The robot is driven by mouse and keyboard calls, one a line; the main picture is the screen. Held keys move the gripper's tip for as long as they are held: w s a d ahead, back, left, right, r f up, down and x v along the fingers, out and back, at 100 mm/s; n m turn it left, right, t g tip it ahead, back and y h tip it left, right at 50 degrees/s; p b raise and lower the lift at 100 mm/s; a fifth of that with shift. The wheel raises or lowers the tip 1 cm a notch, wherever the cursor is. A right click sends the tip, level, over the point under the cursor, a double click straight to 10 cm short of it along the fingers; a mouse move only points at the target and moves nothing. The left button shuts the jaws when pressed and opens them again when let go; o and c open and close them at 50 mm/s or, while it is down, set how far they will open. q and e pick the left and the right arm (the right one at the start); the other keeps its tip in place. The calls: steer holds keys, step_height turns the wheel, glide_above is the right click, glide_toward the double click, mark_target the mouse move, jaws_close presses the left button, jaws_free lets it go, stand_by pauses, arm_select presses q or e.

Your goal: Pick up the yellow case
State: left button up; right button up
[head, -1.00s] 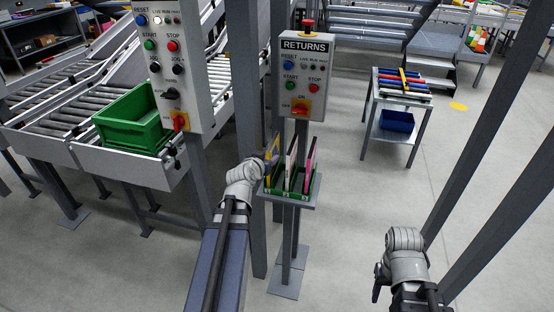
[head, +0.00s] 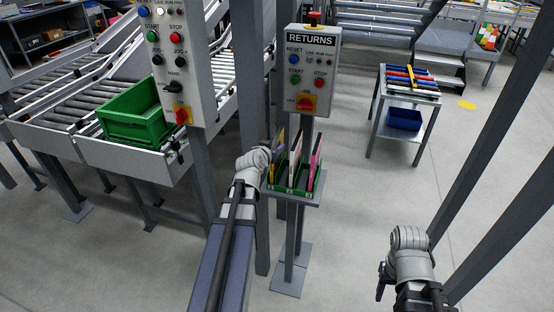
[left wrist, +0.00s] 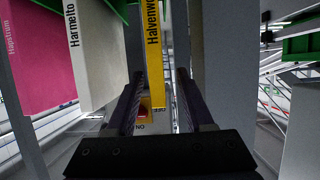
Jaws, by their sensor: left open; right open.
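The yellow case (head: 279,142) stands upright in the left slot of a green rack (head: 292,184) under the RETURNS box. In the left wrist view the yellow case (left wrist: 154,50), lettered "Halvenwo…", hangs down the picture between my two dark fingers. My left gripper (head: 271,152) is open at the rack's left side and partly hides the case. In the left wrist view my left gripper (left wrist: 160,95) shows a gap on the case's right side; whether a finger touches it I cannot tell. My right gripper (head: 382,281) is open, low and away from the rack.
A white case (left wrist: 95,55) and a pink case (left wrist: 42,50) stand beside the yellow one. The RETURNS control box (head: 307,72) is behind the rack. A grey post (head: 253,160) stands close to my left arm. A green bin (head: 140,118) sits on the conveyor at left.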

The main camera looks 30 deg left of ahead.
arm_select(q)
steer(key=b+x, duration=0.1)
steer(key=x, duration=0.3)
steer(key=shift+w, duration=0.15)
jaws_close()
stand_by(1.2)
